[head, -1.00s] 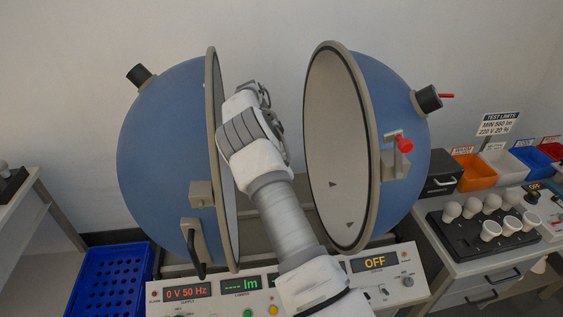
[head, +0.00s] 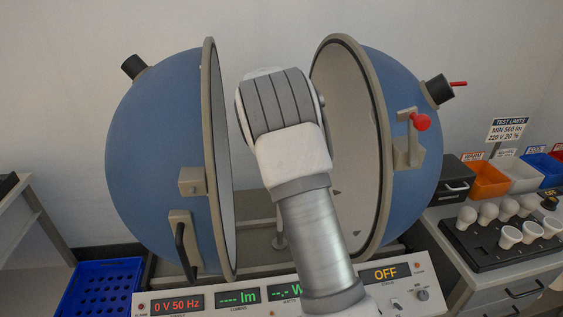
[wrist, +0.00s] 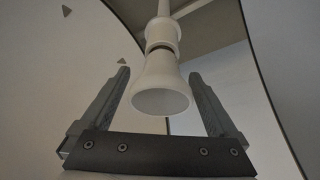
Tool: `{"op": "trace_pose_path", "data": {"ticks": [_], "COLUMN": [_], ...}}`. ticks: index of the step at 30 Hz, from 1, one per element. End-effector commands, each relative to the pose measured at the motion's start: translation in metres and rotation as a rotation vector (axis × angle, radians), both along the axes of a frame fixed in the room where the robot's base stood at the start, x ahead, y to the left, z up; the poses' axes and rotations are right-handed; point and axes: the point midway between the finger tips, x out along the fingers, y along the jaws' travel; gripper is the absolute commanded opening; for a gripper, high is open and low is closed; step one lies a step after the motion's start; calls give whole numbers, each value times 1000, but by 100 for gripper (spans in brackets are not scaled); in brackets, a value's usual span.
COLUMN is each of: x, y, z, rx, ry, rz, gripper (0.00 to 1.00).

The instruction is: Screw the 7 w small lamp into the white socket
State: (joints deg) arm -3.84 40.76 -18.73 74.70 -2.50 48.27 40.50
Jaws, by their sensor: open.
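In the wrist view, a white flared lamp (wrist: 161,88) stands in line with the white socket (wrist: 162,32) on its thin post. A narrow dark, metallic band shows between them, so I cannot tell whether the lamp is fully screwed in. Its wide round face points toward the camera. My gripper (wrist: 158,75) is open, with one finger on each side of the lamp and gaps visible to both. The lamp's wattage cannot be read. In the head view, my arm hides the gripper, lamp and socket between the two sphere halves.
The blue left half (head: 160,150) and right half (head: 408,100) of the sphere stand close on both sides of my arm. The control panel (head: 235,296) in front reads 0 V 50 Hz and OFF. A black rack (head: 480,252) with several white lamps and coloured bins (head: 490,182) is at right.

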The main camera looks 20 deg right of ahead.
Motion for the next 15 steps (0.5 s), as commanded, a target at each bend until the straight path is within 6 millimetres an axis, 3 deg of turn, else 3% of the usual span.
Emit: {"op": "trace_pose_path", "data": {"ticks": [15], "x": [5], "y": [-1], "z": [1], "rx": [1], "ry": [0], "rz": [501], "gripper": [95]}}
